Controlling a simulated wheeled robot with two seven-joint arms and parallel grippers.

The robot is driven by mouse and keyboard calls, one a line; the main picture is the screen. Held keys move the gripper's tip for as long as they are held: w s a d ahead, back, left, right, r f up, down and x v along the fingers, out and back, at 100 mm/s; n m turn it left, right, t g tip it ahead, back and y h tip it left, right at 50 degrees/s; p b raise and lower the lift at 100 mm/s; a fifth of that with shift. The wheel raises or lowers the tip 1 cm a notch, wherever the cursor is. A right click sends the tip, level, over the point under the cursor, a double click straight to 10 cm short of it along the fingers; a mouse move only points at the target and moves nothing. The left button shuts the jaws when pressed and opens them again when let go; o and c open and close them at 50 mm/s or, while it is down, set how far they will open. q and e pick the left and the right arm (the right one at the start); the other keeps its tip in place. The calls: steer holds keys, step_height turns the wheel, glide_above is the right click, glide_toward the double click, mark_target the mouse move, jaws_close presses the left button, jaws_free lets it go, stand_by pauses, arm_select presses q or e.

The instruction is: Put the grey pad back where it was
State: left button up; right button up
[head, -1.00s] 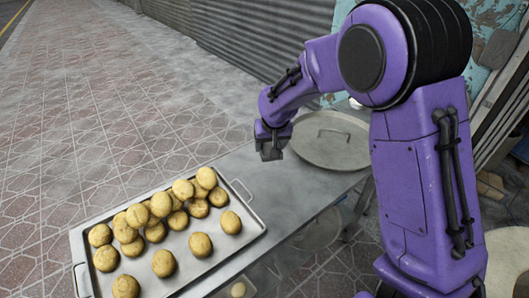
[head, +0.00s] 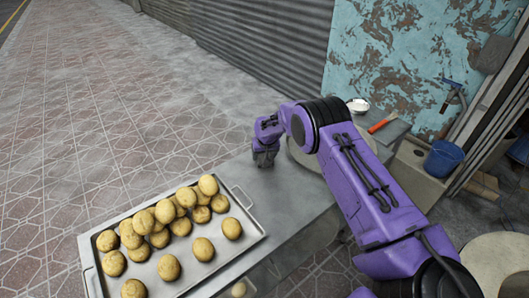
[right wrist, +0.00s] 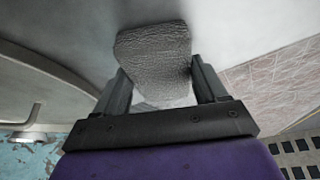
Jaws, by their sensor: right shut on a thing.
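The grey pad (right wrist: 153,55) has a wrinkled, textured surface and shows between the fingers of my right gripper (right wrist: 157,82) in the right wrist view. The gripper is shut on it. In the head view my right gripper (head: 265,158) points down low over the grey counter, just behind the tray of buns. I cannot tell the pad from the dark fingers there, nor whether it touches the counter. My left gripper is not in view.
A metal tray (head: 247,238) with several round buns stands at the front left of the counter (head: 290,208). A large round lid (head: 300,153) lies right of the gripper, partly behind my arm. A white bowl (head: 357,105), red-handled tool (head: 383,122) and blue bucket (head: 443,158) are farther right.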

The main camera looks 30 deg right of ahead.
steer(key=shift+f, duration=0.15)
steer(key=o, duration=1)
steer(key=shift+r, duration=0.35)
steer(key=b+v, duration=0.1)
steer(key=v, duration=1)
steer(key=shift+s+r, duration=0.25)
steer(key=shift+r, duration=0.1)
steer(key=shift+a, duration=0.1)
